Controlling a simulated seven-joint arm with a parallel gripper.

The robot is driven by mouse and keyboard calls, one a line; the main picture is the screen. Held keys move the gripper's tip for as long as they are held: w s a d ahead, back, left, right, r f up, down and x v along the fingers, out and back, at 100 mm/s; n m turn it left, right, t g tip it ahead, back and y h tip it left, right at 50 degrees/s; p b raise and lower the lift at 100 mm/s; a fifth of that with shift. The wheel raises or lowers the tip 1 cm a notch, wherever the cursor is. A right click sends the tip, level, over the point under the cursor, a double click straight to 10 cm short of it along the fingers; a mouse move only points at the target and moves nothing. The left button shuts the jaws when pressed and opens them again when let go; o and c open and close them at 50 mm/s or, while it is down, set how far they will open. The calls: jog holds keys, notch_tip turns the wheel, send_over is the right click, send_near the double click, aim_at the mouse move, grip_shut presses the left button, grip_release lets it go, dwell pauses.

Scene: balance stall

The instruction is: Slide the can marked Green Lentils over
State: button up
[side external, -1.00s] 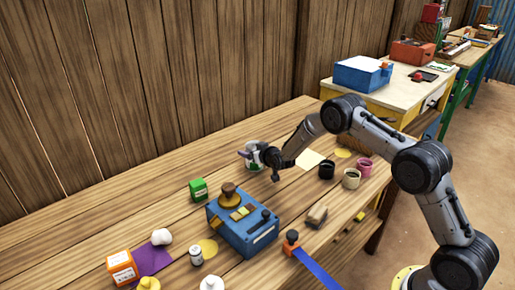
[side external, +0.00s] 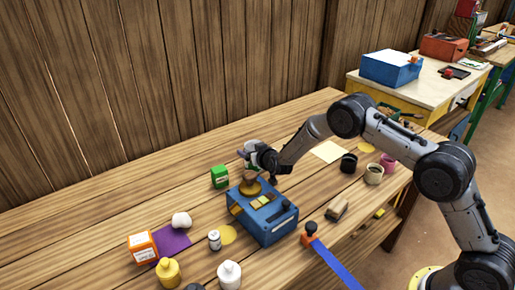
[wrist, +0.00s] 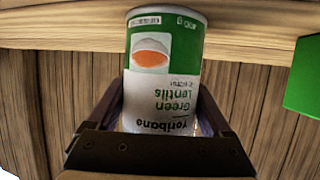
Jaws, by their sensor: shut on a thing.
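The can marked Green Lentils (wrist: 165,65) has a green and white label with a picture of an orange bowl. Its lettering reads upside down in the wrist view. My gripper (wrist: 158,120) is shut on it, one finger on each side, and hides part of it. In the side view, my gripper (side external: 250,154) is behind the blue balance, close to the green box. The can (side external: 251,145) shows there only as a small, partly covered patch. I cannot tell whether its base touches the table.
A green box (side external: 219,177) stands just left of my gripper; its edge shows in the wrist view (wrist: 304,80). The blue balance (side external: 266,222) with a brass weight pan (side external: 250,188) is in front. Several cups stand to the right. The table behind, towards the wall, is clear.

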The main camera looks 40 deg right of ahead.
jog(key=shift+a, duration=0.5)
jog(key=o, duration=1.5)
jog(key=shift+o, duration=0.2)
jog(key=v, duration=0.4)
jog(key=shift+s+a+r, duration=0.15)
jog(key=shift+s, duration=0.05)
jog(key=r, duration=0.5)
jog(key=shift+s+r, duration=0.25)
jog(key=shift+r, duration=0.8)
jog(key=shift+r, duration=0.1)
